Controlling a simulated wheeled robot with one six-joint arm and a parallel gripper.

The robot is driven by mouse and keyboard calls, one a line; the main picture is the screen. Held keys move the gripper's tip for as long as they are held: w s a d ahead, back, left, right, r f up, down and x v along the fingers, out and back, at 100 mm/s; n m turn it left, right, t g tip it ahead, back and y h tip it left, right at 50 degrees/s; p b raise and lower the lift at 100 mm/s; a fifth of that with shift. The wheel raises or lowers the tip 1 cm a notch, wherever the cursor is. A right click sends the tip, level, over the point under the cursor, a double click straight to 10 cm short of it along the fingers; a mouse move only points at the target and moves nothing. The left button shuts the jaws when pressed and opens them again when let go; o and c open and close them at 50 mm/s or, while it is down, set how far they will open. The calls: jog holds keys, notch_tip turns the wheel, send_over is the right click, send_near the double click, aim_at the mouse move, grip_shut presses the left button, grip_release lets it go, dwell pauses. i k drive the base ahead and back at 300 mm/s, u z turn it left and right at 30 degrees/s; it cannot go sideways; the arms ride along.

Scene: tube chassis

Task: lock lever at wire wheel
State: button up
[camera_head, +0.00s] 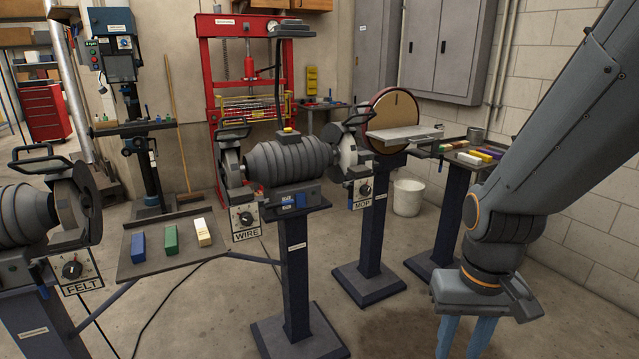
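The wire wheel station is the left end of the middle bench grinder (290,163), which stands on a dark blue pedestal. The wire wheel guard (229,165) has a black handle (233,131) above it. Below hangs a white plate lettered WIRE (246,236) with a dark round knob or lever (246,217) bearing a small red mark; its exact setting is too small to read. My gripper (465,345) is at the lower right, pointing down, well right of the WIRE plate and apart from it. Its two blue fingers are spread with nothing seen between them; the tips are cut off.
Similar plates marked MOP (362,195) and FELT (75,273) have their own knobs. A tray (130,272) with blue, green and cream blocks stands left of the WIRE plate. A disc sander (396,122) and white bucket (408,197) stand behind. Floor before the middle pedestal is clear.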

aim_at(274, 206)
jog(key=z, duration=0.05)
jog(key=k, duration=0.55)
jog(key=u, duration=1)
jog(key=i, duration=1.4)
jog(key=z, duration=0.5)
jog(key=k, duration=0.5)
jog(key=i, duration=0.5)
jog(key=u, duration=0.05)
